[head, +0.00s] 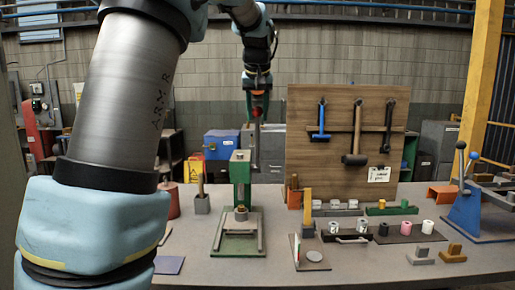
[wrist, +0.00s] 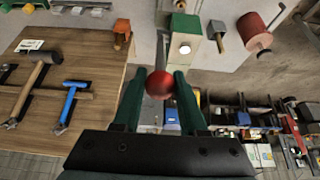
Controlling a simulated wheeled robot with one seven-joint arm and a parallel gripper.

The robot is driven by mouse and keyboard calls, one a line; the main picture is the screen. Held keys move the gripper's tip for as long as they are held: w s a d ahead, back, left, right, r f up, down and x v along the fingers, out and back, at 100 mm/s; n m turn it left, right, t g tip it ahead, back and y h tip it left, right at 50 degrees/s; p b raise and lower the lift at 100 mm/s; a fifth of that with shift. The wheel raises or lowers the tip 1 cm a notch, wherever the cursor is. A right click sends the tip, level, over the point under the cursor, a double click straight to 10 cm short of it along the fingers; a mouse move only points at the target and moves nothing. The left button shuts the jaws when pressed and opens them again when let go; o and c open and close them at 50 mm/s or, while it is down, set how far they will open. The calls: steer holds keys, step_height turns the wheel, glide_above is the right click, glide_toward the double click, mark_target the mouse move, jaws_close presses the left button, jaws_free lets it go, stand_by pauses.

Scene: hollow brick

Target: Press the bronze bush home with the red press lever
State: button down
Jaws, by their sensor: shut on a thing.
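A green arbor press (head: 240,170) stands on the bench. A small bronze-coloured bush (head: 241,208) sits on a grey block under its ram; how deep it sits I cannot tell. The grey press lever (head: 254,143) points up from the press head to a red ball knob (head: 257,112). My gripper (head: 257,103) is shut on this red knob, above the press. In the wrist view the red knob (wrist: 160,84) is between the two green fingers of my gripper (wrist: 160,82), with the lever running away from it towards the green-topped press (wrist: 186,25).
A wooden board with hammers (head: 345,140) stands behind the press to the right. A blue lever tool (head: 466,207) stands at the far right.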

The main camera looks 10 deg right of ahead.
steer(key=shift+s+a+f+b, duration=0.15)
steer(key=shift+s+f+b, duration=0.4)
steer(key=shift+s+b, duration=0.25)
steer(key=shift+s+a+f+b, duration=0.15)
steer(key=shift+s+f+b, duration=0.35)
steer(key=shift+s+b, duration=0.3)
steer(key=shift+s+a+f+b, duration=0.15)
steer(key=shift+s+f+b, duration=0.4)
steer(key=shift+s+b, duration=0.25)
steer(key=shift+s+a+f+b, duration=0.2)
steer(key=shift+s+f+b, duration=0.8)
steer(key=shift+b, duration=0.2)
steer(key=shift+s+a+f+b, duration=0.15)
steer(key=shift+s+f+b, duration=0.8)
steer(key=shift+b, duration=0.25)
steer(key=shift+w, duration=0.1)
steer(key=shift+f, duration=0.15)
